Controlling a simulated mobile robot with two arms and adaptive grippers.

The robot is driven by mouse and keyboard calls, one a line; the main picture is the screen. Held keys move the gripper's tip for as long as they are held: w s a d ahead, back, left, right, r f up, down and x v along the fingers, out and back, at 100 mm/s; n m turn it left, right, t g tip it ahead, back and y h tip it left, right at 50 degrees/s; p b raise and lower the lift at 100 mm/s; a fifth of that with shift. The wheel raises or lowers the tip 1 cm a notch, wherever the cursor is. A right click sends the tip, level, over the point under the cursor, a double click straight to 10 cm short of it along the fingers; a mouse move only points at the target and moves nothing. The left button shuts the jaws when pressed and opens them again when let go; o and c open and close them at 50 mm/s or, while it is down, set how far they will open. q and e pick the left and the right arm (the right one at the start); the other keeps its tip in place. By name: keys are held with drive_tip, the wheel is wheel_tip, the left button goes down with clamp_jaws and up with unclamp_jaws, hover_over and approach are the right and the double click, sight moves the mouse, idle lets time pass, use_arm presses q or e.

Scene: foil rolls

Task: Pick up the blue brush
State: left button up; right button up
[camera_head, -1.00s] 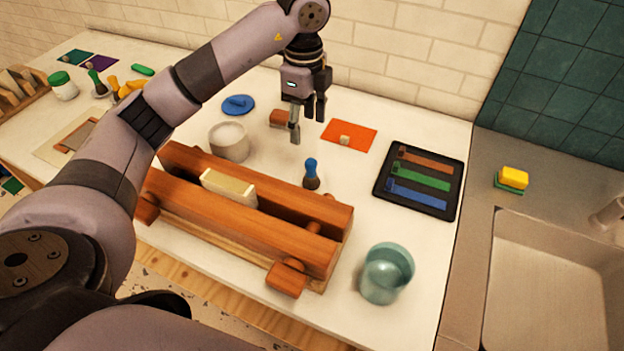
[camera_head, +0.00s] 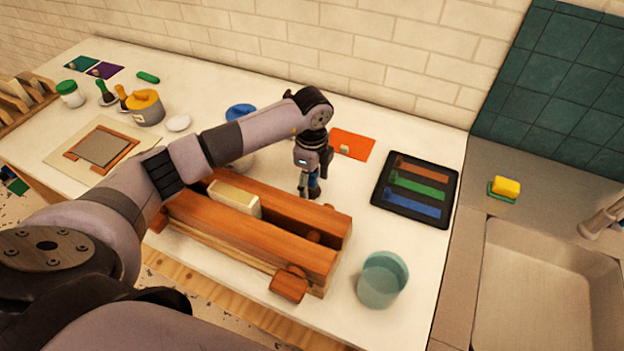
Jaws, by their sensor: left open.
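The blue brush (camera_head: 314,190) stands upright on the white table, just behind the right end of the wooden press. My left gripper (camera_head: 309,188) points down over it, with its fingers around or in front of the brush handle; I cannot tell if they touch it. The left gripper is open. The fingers hide much of the brush, and only a bit of blue shows. My right gripper is not in view.
The wooden press (camera_head: 250,236) lies close in front of the gripper. A teal glass (camera_head: 382,280) stands to the right front. A black tray (camera_head: 416,211) with coloured strips and an orange card (camera_head: 352,144) lie to the right. A sink (camera_head: 540,285) is at far right.

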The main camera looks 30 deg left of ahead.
use_arm(q)
drive_tip(key=shift+a+f, duration=0.1)
drive_tip(key=shift+f, duration=0.9)
drive_tip(key=c, duration=1.3)
